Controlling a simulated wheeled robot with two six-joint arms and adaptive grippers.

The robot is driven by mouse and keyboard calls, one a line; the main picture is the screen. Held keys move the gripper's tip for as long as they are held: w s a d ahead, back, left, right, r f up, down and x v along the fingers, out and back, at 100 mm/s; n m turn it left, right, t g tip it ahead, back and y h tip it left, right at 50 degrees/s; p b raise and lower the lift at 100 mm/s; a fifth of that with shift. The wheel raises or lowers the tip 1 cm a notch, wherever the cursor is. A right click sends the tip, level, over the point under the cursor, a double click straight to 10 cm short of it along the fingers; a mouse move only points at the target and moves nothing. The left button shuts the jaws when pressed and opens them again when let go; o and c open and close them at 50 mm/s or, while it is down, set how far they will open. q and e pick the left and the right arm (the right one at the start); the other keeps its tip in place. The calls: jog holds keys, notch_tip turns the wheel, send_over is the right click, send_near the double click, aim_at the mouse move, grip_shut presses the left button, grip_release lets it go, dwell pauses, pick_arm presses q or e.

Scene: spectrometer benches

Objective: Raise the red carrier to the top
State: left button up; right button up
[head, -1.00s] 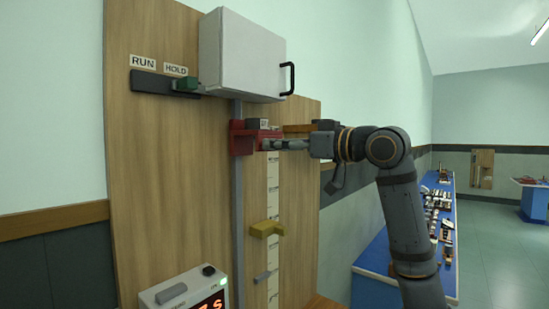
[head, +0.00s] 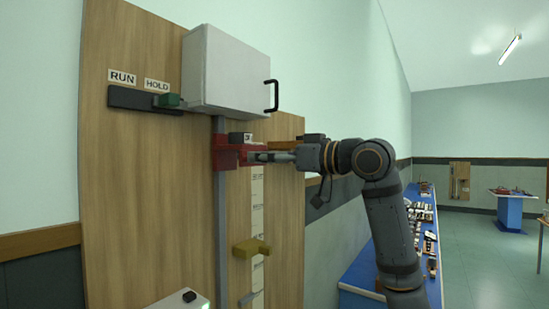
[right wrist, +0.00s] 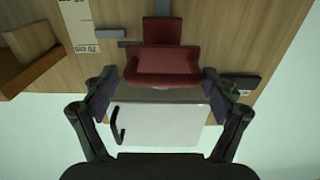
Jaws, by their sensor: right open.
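The red carrier (head: 227,152) sits on the grey vertical rail (head: 221,230) in the head view, a little below the white box. My right gripper (head: 260,156) reaches in from the right at the carrier's height. In the right wrist view the red carrier (right wrist: 165,62) lies between the two spread fingers of my right gripper (right wrist: 162,84), with space on both sides. The gripper is open. Whether the fingers touch the carrier is hard to tell. My left gripper is not in view.
The white box (head: 225,72) with a black handle (head: 271,95) hangs over the rail. A yellow block (head: 250,248) is below the carrier. A blue bench (head: 372,268) with small parts stands to the right.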

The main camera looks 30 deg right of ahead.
jog(key=v, duration=0.7)
jog(key=shift+s, duration=0.15)
jog(key=shift+r, duration=0.1)
jog(key=shift+d, duration=0.1)
